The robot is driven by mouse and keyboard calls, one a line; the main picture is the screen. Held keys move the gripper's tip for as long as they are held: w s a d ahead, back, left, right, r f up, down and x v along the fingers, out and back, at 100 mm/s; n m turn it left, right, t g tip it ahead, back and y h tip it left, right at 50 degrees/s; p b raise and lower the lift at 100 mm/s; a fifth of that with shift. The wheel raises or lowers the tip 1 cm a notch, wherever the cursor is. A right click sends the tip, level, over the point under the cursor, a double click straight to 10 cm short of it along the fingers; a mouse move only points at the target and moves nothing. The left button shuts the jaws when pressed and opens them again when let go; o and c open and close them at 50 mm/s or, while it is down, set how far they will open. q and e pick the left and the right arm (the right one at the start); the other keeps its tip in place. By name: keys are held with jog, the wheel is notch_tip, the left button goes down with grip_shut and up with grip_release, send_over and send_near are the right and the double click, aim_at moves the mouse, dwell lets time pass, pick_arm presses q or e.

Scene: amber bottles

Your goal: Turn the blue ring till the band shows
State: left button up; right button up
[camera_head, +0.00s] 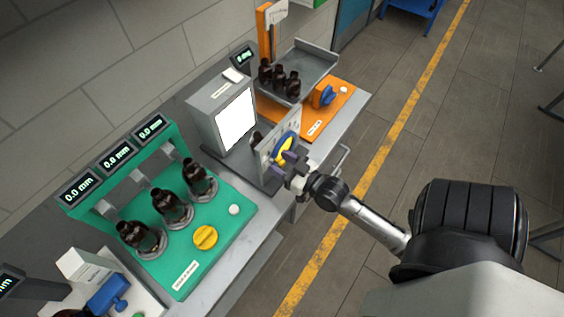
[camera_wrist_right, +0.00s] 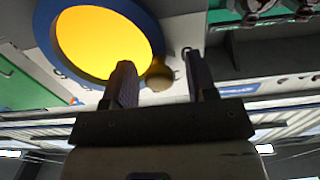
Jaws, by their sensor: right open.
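The blue ring (camera_head: 290,138) surrounds a yellow disc (camera_head: 281,152) on an upright pale panel (camera_head: 265,150) in the head view. In the right wrist view the blue ring (camera_wrist_right: 41,30) and plain yellow disc (camera_wrist_right: 100,42) fill the upper left. A small brass-coloured knob (camera_wrist_right: 158,76) shows at the ring's lower right edge, between my right fingers. My right gripper (camera_head: 286,165) is open in front of the panel, close to the ring's lower part; I cannot tell whether a finger touches the knob. My left gripper is not in view.
A grey box with a bright white screen (camera_head: 236,126) stands behind the panel. A green station (camera_head: 215,222) holds dark bottles and a yellow knob. An orange station (camera_head: 335,105) with a blue knob and a grey bottle tray (camera_head: 318,62) stands beyond.

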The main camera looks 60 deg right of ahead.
jog(key=c, duration=0.9)
jog(key=shift+r+p, duration=0.2)
jog(key=shift+p, duration=0.2)
jog(key=r+m+p, duration=0.1)
jog(key=p, duration=0.1)
jog(key=m+p, duration=0.2)
jog(key=p, duration=0.1)
jog(key=shift+d+r+m, duration=0.3)
jog(key=shift+d+r, duration=0.1)
jog(key=shift+d+m+p, duration=0.2)
jog(key=shift+m+p, duration=0.4)
jog(key=shift+m, duration=0.1)
jog(key=o, duration=0.5)
jog(key=shift+c, duration=0.2)
jog(key=o, duration=0.4)
jog(key=shift+f, duration=0.1)
